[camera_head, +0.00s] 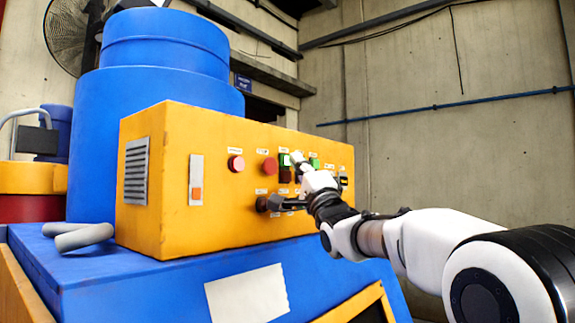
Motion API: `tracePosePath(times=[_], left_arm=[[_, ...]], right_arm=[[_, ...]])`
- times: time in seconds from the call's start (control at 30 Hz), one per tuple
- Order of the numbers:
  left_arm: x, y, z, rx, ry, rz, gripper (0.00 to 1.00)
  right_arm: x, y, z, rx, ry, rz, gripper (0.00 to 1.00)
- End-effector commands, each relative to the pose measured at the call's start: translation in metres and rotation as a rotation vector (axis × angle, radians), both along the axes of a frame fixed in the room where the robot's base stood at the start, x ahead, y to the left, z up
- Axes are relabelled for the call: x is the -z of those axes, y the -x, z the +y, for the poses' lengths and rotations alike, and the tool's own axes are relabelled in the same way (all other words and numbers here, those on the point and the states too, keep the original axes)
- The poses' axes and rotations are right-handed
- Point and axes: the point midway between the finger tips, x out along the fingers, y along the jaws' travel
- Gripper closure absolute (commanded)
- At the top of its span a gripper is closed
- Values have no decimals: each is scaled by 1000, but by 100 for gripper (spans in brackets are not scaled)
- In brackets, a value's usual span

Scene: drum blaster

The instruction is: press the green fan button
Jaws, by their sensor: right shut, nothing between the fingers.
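A yellow control box (215,210) carries several buttons on its front face. One green button (284,159) sits just left of my right gripper's tip, above a dark red one. Another green button (315,163) sits just right of the tip. The labels are too small to read, so I cannot tell which green button is the fan's. My right gripper (297,158) is shut and empty, its tip in front of the panel between the two green buttons. I cannot tell whether it touches the panel. It hides part of the panel. My left gripper is not in view.
Two red buttons (236,163) and (270,166) are left of the green ones. A dark knob (262,204) sticks out below. The box stands on a blue machine body (130,285), in front of a large blue drum (165,90).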

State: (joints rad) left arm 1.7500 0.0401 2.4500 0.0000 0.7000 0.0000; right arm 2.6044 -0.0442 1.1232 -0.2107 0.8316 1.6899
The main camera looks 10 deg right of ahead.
Motion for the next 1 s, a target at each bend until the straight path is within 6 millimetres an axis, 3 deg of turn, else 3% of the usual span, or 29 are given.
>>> tracePosePath(times=[0.47,1.0], left_arm=[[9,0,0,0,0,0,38],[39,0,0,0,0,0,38]], right_arm=[[1,8,-6,1,-1,-1,100],[1,45,-35,0,-2,-2,100]])
